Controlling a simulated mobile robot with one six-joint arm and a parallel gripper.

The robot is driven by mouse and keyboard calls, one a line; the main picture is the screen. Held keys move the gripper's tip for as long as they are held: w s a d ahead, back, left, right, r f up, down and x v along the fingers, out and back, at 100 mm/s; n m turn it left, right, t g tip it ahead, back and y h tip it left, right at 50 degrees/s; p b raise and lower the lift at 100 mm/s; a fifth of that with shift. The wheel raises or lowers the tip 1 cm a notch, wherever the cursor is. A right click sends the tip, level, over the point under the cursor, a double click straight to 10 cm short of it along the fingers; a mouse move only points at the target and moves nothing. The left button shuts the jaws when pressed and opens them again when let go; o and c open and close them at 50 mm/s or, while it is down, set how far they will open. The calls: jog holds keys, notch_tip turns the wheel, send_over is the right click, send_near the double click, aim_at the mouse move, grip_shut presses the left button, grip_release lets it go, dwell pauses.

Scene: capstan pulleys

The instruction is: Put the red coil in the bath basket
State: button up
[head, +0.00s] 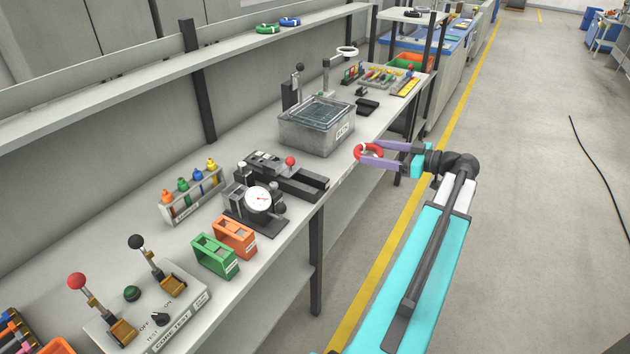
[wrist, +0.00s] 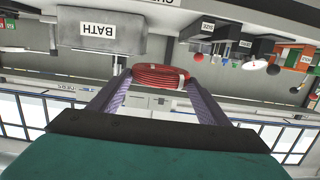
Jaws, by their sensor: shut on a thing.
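The red coil (head: 376,151) is held between the two purple fingers of my gripper (head: 372,154), off the front edge of the bench in the head view. In the wrist view the red coil (wrist: 160,77) sits between the fingertips of my gripper (wrist: 158,82), which is shut on it. The bath (head: 313,132) is a grey metal tank labelled BATH on the bench, to the left of the coil. A wire basket (head: 322,109) shows in its open top. The bath (wrist: 97,46) also shows upside down in the wrist view, left of the coil.
A dial gauge device (head: 258,200) stands on the bench nearer than the bath. A lever stand (head: 292,88) and a post with a white ring (head: 346,52) stand behind the bath. Green and blue coils (head: 268,28) lie on the upper shelf.

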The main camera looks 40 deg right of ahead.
jog(key=w+a+f+p, duration=0.1)
jog(key=w+a+p, duration=0.3)
jog(key=w+a, duration=0.6)
jog(key=shift+w+f+p, duration=0.3)
jog(key=shift+w, duration=0.9)
jog(key=shift+f+p, duration=0.85)
jog(key=shift+f, duration=0.85)
jog(key=shift+f+b, duration=0.65)
jog(key=shift+b, duration=0.65)
